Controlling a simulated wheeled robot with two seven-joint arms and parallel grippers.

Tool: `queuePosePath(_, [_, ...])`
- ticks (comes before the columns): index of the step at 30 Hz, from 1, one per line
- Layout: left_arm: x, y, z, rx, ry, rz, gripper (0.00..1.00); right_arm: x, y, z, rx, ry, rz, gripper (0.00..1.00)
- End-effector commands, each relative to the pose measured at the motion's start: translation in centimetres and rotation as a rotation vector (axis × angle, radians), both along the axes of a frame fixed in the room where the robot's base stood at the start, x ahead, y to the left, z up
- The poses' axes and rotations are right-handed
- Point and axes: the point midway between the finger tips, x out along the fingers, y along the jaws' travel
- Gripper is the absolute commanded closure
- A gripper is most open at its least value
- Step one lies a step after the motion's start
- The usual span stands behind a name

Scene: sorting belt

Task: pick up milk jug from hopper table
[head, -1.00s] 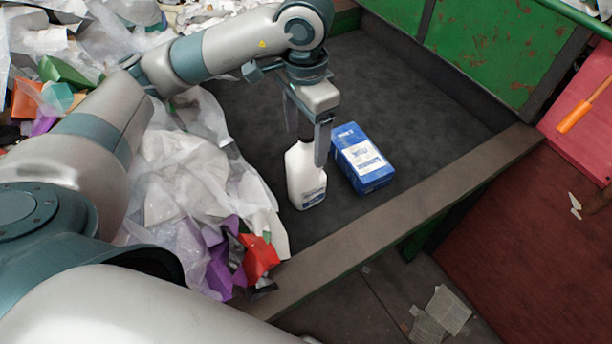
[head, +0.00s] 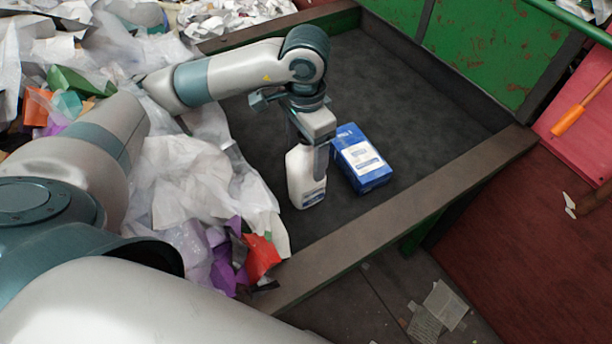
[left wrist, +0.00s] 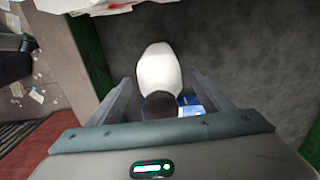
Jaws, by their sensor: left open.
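The milk jug (head: 306,177) is white with a blue label low on its side and stands upright on the dark hopper table (head: 420,110). My left gripper (head: 308,152) points down over it, its fingers on either side of the jug's upper part. In the left wrist view the white jug (left wrist: 160,72) with its dark cap lies between the two open fingers (left wrist: 163,95), with gaps on both sides. The gripper's palm hides the cap in the head view. My right gripper is not in view.
A blue box (head: 361,160) with a white label stands close to the right of the jug. Crumpled plastic and paper (head: 190,170) are heaped to the left. A raised rim (head: 400,228) runs along the near edge. The table is clear at the back.

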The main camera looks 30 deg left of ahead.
Motion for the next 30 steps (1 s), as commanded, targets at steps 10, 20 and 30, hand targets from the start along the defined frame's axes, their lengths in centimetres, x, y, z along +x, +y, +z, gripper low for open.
queuePosePath(10, [0.0,0.0,-3.1,0.001,0.003,0.000,0.27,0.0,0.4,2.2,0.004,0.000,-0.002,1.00])
queuePosePath(20, [0.1,0.0,-3.5,0.000,0.001,0.000,0.27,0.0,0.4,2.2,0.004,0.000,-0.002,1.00])
queuePosePath(30, [0.1,0.0,-3.5,-0.001,0.001,0.000,0.56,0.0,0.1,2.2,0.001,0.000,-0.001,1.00])
